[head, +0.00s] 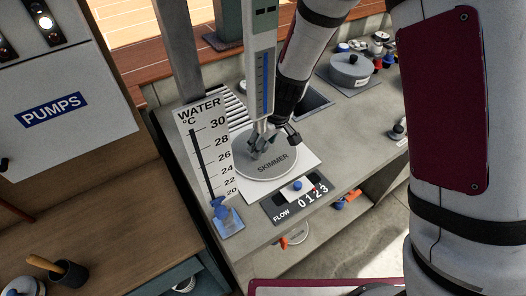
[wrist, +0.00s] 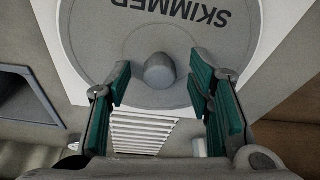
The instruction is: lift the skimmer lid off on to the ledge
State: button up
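The skimmer lid (head: 273,167) is a round grey disc marked SKIMMER, lying flat on a white square on the grey ledge (head: 325,150). In the wrist view the lid (wrist: 205,60) fills the top, with its round knob (wrist: 160,71) near the middle. My gripper (head: 262,145) is over the lid at the knob. In the wrist view my gripper (wrist: 158,90) is open, its green-padded fingers on either side of the knob with gaps. I cannot tell how far the fingertips are above the lid. The head view hides most of the knob behind the fingers.
A slatted grate (wrist: 143,130), a sink opening (head: 313,101) and a grey pot (head: 351,71) lie behind.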

grip_shut()
jog(key=shift+r, duration=0.1)
notch_tip(320, 180, up, 10)
dwell(0.5)
